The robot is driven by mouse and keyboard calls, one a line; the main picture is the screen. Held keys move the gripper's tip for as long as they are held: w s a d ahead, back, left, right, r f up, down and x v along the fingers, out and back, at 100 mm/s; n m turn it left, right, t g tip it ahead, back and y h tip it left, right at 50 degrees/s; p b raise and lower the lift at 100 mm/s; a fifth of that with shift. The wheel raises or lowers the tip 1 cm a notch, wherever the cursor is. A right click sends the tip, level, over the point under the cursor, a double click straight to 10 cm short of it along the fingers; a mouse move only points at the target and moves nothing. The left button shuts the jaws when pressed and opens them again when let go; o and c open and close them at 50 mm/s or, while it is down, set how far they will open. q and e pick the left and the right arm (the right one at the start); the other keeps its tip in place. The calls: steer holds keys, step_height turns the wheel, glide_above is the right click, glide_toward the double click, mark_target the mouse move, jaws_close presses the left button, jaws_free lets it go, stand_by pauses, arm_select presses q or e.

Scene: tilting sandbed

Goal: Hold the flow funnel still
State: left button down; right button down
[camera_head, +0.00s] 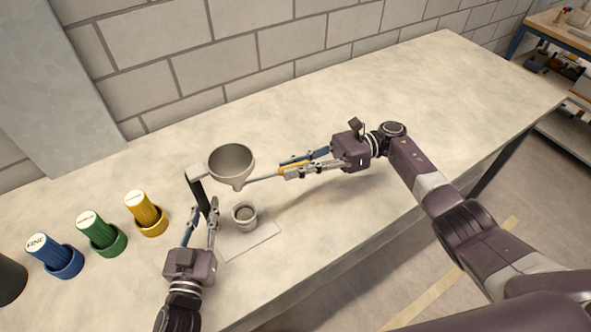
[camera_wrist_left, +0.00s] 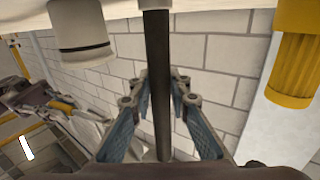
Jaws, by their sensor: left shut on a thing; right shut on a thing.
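The grey flow funnel (camera_head: 232,161) is a bowl with a spout pointing down, beside a dark post (camera_head: 207,195) with a pale bracket at its top. My left gripper (camera_head: 204,212) is shut on the post, below the funnel. In the left wrist view the post (camera_wrist_left: 157,85) runs between the fingers. My right gripper (camera_head: 287,168) is shut on a thin tool with a yellow handle (camera_head: 291,171). The tool's pale tip reaches toward the funnel's spout; I cannot tell whether they touch. A small cup (camera_head: 245,224) with dark contents stands below the funnel.
The cup is by a thin pale plate (camera_head: 262,240). Blue (camera_head: 50,247), green (camera_head: 95,226) and yellow (camera_head: 144,207) capped containers stand in holders at the left. A dark round object (camera_head: 8,280) is at the left edge. The table's right half is clear.

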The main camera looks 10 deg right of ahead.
steer(key=shift+w+f+g, duration=0.15)
steer(key=shift+w+g, duration=0.05)
steer(key=shift+g, duration=0.3)
steer(key=c, duration=1.9)
jaws_free()
steer(key=shift+r, duration=0.25)
step_height(320, 180, up, 10)
steer(key=shift+f, duration=0.15)
